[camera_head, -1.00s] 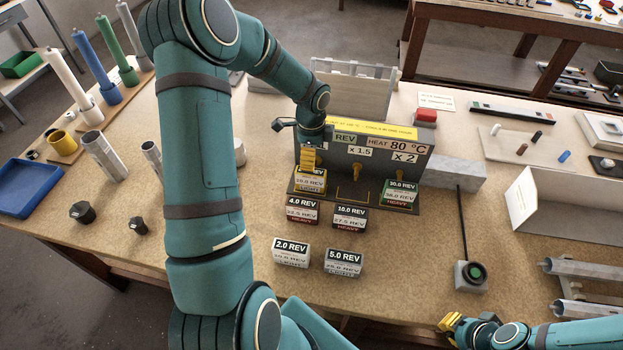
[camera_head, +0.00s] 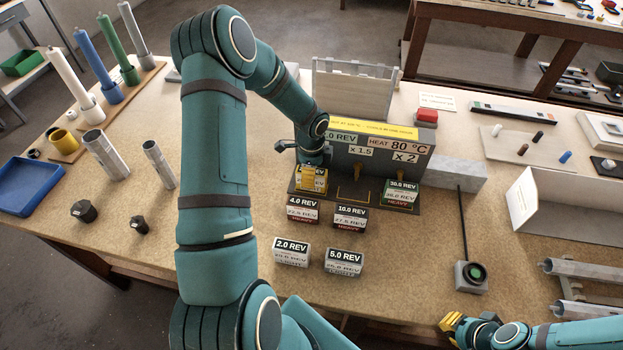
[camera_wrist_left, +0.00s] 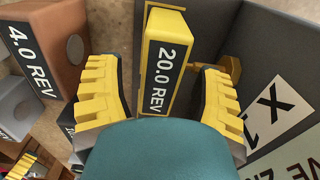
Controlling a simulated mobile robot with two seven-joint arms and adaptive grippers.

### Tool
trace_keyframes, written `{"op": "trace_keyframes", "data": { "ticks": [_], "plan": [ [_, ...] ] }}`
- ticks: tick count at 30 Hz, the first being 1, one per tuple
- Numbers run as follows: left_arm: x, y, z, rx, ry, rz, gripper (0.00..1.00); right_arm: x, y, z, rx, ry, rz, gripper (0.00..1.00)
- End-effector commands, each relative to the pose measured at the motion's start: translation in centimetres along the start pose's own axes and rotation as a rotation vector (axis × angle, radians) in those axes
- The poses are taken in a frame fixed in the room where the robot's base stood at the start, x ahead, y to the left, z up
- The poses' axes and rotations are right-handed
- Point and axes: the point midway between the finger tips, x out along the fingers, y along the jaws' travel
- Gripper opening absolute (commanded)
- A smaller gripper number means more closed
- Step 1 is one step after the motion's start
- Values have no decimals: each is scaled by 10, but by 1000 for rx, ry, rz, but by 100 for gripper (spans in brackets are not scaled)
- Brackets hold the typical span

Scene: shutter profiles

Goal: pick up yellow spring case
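The yellow spring case (camera_wrist_left: 178,28), labelled 20.0 REV, stands in the left bay of the grey heating fixture (camera_head: 343,160). In the left wrist view it lies between the two yellow fingers of my left gripper (camera_wrist_left: 160,95). The fingers are open, one on each side, with a visible gap between each finger and the case. In the head view my left gripper (camera_head: 313,180) is low over the case and hides most of it. My right gripper (camera_head: 452,324) is at the lower right, far from the case; its finger opening is too unclear to tell.
Cases labelled 4.0 REV (camera_head: 302,210) and 10.0 REV (camera_head: 350,217) stand just in front of the fixture. Cases 2.0 REV (camera_head: 291,252) and 5.0 REV (camera_head: 343,262) are nearer. A green case (camera_head: 401,193) sits in the right bay. The middle bay is empty.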

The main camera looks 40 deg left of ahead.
Motion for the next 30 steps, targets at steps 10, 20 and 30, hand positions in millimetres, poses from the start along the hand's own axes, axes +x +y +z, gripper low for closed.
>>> {"op": "trace_keyframes", "data": {
  "ticks": [10, 20, 30],
  "plan": [
    [0, 0, 0, 1, 0, 1, 0, 0, 0, 0, 0, 0, 0, 0],
    [-4, 0, 0, 1, 1, 0, 0, 0, 0, 0, 0, 0, 0, 0],
    [-65, -1, 0, 0, 0, -6, 0, -1, 0, 0, 0, 0, 0, 0]
  ]
}}
